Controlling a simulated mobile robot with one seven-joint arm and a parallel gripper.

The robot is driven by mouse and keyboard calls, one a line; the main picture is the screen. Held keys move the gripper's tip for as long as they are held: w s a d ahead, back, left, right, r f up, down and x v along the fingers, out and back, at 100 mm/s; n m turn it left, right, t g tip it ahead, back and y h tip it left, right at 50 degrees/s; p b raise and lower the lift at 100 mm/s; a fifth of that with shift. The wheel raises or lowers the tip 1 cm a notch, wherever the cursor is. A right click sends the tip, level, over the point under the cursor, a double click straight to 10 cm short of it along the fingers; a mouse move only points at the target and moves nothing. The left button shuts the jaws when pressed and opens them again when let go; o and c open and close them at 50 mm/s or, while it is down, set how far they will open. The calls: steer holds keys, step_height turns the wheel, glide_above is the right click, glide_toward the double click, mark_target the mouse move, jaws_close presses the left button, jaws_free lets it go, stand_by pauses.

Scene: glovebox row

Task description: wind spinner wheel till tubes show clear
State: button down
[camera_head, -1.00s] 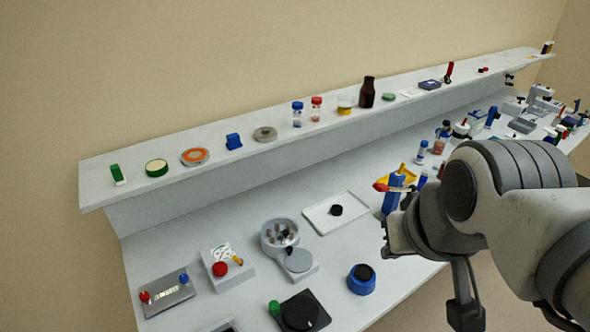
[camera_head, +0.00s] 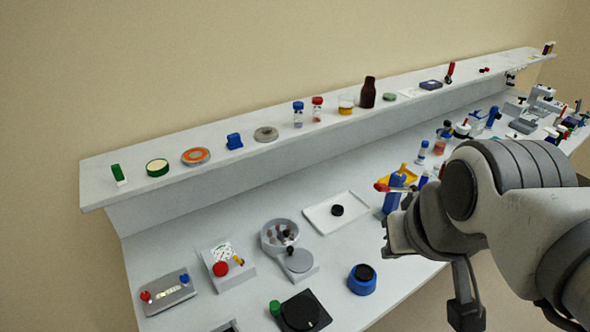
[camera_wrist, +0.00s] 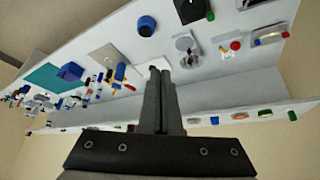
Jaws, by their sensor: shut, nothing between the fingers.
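The spinner (camera_head: 287,248) is a grey unit on the bench, with a round bowl (camera_head: 265,238) holding several small tubes. A grey wheel (camera_head: 299,261) with a dark knob (camera_head: 290,250) sits at the bowl's front right. The spinner also shows in the wrist view (camera_wrist: 186,46), too small there to read the tubes. In the head view I cannot tell whether the tubes are clear. My gripper (camera_head: 386,242) is to the right of the spinner, apart from it and partly hidden by my wrist. In the wrist view its fingers (camera_wrist: 161,78) are together and empty.
A white tray (camera_head: 318,222) with a black cap lies between spinner and gripper. A blue jar (camera_head: 362,282) stands in front. A red-button box (camera_head: 233,273) is left of the spinner, a black knob box (camera_head: 313,322) before it. A raised shelf (camera_head: 215,173) runs behind.

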steer(key=w+a+f+n+g+b, duration=0.1)
steer(key=w+a+f+b, duration=0.4)
steer(key=w+f, duration=0.65)
steer(key=n+g+b, duration=0.1)
steer(key=b, duration=0.4)
glide_toward(291, 257)
steer(key=shift+y, duration=0.3)
steer(key=s+f, duration=0.1)
steer(key=f, duration=0.1)
steer(key=s+d+f, duration=0.1)
steer(key=s+f, duration=0.1)
steer(key=w, duration=0.1)
steer(key=w+p, duration=0.1)
steer(key=shift+w+a+f, duration=0.1)
steer(key=shift+w+a, duration=0.15)
steer(key=shift+w, duration=0.05)
steer(key=shift+w+a+f, duration=0.1)
steer(key=shift+w+a, duration=0.05)
steer(key=shift+w, duration=0.6)
steer(key=shift+f+b, duration=0.1)
steer(key=shift+b, duration=0.2)
steer(key=shift+w+a+m+h+b, duration=0.1)
steer(key=shift+m+h+b, duration=0.1)
steer(key=shift+m+b, duration=0.55)
steer(key=shift+w+a+m+h+b, duration=0.1)
steer(key=shift+w+m+h+b, duration=0.1)
steer(key=shift+m+b, duration=0.55)
